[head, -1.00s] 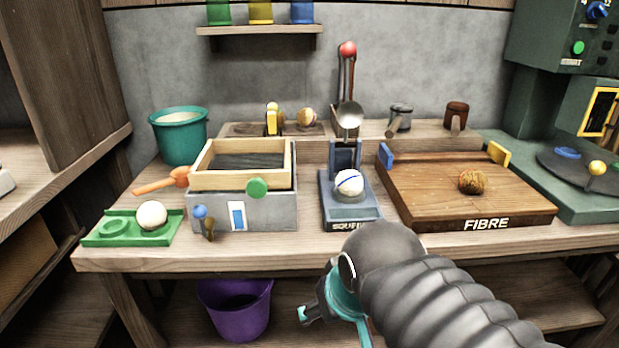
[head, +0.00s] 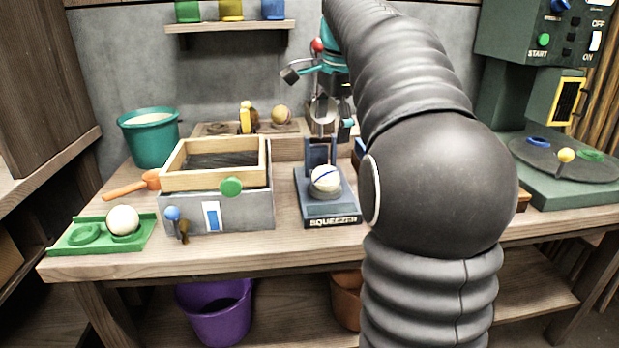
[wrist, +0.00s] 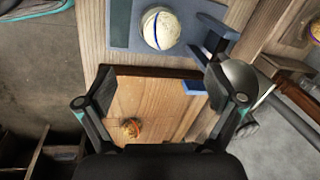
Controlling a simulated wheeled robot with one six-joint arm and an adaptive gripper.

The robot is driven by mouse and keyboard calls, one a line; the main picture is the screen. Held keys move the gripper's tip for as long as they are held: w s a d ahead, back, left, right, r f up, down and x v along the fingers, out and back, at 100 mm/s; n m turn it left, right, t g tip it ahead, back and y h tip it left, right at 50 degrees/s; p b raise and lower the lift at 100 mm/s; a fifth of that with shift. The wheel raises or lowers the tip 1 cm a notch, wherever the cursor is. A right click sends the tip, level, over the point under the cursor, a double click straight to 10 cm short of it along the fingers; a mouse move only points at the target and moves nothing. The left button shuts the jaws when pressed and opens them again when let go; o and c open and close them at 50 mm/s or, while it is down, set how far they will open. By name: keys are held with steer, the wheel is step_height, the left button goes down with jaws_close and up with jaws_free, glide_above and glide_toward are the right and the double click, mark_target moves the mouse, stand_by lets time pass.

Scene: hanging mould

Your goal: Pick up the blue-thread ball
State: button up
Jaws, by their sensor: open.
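The blue-thread ball (head: 326,180) is cream-white with a blue line across it. It sits on the blue-grey squeezer (head: 330,210), in front of its upright block. In the wrist view the ball (wrist: 160,29) is at the top centre, beyond my fingertips and apart from them. My gripper (head: 318,102) is open and empty, raised above and behind the squeezer in the head view. In the wrist view the open fingers (wrist: 160,85) spread over the wooden fibre board (wrist: 170,100). My arm hides most of that board in the head view.
A wooden-framed box (head: 215,205) and a green tray (head: 75,238) with a white ball (head: 123,220) stand left of the squeezer.

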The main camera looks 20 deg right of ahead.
mark_target(329, 168)
steer(key=shift+m, duration=0.4)
steer(key=b+x, duration=0.1)
steer(key=x, duration=0.8)
steer(key=d+b+x, duration=0.1)
steer(key=x, duration=0.4)
steer(key=shift+w+r+b, duration=0.1)
steer(key=shift+b, duration=0.25)
steer(key=c, duration=1.2)
